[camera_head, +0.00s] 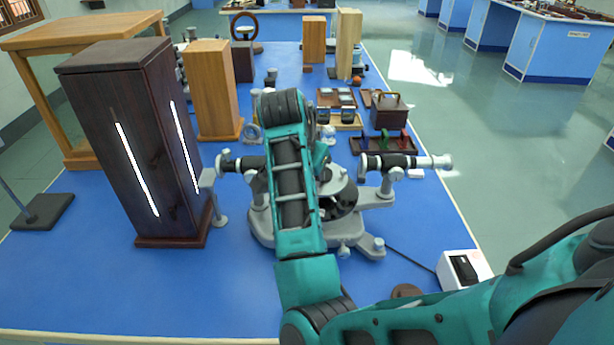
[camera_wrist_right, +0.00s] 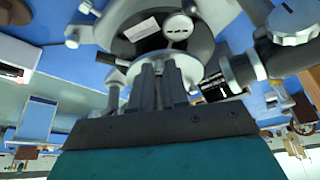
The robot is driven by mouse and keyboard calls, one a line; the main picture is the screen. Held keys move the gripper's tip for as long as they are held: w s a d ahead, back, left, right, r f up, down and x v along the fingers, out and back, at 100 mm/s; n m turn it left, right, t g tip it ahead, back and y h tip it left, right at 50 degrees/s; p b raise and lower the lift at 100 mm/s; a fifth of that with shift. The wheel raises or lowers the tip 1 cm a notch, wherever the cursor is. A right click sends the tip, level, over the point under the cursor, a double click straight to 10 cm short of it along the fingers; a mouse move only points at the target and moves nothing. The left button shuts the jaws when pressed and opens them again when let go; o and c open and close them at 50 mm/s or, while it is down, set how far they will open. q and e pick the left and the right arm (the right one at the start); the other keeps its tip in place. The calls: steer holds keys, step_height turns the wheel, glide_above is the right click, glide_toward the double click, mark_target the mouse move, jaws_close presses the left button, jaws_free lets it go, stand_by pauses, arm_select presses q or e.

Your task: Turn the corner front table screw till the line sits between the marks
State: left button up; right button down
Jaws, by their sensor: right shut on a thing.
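The spectrometer (camera_head: 371,244) stands on the blue bench, partly hidden behind my right arm. Its pale round table (camera_head: 338,194) shows just right of the arm. In the right wrist view, my right gripper (camera_wrist_right: 162,70) has its fingers close together at the edge of the pale round table (camera_wrist_right: 190,66). It is shut on a small part there, seemingly a table screw, which the fingers hide. A round pale piece with dark marks (camera_wrist_right: 178,27) shows beyond the fingertips. I cannot make out a line against its marks. My left gripper is not in view.
A dark wooden box with bright slits (camera_head: 107,90) stands left of the spectrometer. The telescope tube (camera_head: 402,161) sticks out to the right. A white switch box (camera_head: 464,268) and its cable lie near the right edge. Trays and wooden blocks stand behind. The front left bench is clear.

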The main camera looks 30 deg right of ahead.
steer(key=n, duration=0.2)
steer(key=n+t+y, duration=0.1)
steer(key=n, duration=0.2)
steer(key=shift+s+d+t, duration=0.15)
steer(key=shift+s+t, duration=0.05)
steer(key=shift+t, duration=0.1)
steer(key=shift+n, duration=0.4)
steer(key=c, duration=1.1)
jaws_free()
steer(key=shift+y, duration=0.3)
